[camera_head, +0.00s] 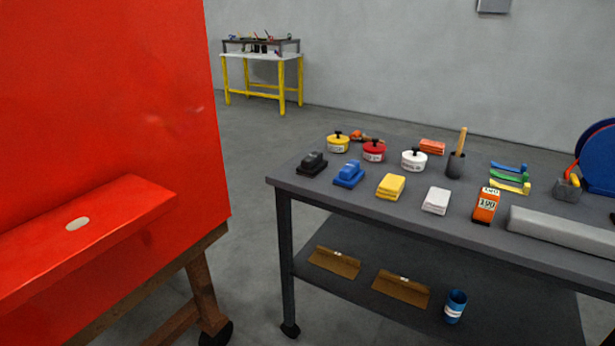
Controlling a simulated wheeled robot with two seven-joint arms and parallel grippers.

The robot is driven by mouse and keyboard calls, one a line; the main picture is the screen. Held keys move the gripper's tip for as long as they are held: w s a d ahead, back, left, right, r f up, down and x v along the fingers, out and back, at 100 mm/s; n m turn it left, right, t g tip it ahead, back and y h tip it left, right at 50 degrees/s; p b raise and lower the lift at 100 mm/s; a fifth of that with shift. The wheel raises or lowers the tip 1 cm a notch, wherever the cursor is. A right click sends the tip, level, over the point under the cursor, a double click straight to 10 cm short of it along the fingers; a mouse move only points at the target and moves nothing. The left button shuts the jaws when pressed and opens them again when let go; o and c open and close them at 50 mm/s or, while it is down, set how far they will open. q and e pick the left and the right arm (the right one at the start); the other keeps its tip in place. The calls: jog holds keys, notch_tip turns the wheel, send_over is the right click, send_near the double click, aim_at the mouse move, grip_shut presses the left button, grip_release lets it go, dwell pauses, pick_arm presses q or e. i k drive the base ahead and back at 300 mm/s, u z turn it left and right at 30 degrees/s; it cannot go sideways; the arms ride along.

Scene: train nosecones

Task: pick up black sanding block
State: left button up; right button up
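The black sanding block (312,163) sits on the near left corner of the dark grey table (330,190). A blue sanding block (349,173) of similar shape stands just to its right, with a small gap between them. A yellow tin (338,142) stands behind the black block. Neither of my grippers shows in the head view, so I cannot see whether they are open or shut.
A large red nosecone panel (100,120) with a ledge fills the left, on a wooden wheeled stand (202,290). Open floor (255,200) lies between stand and table.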

aim_at(311, 165)
jog(key=u, duration=0.55)
jog(key=i, duration=0.75)
jog(key=u, duration=0.4)
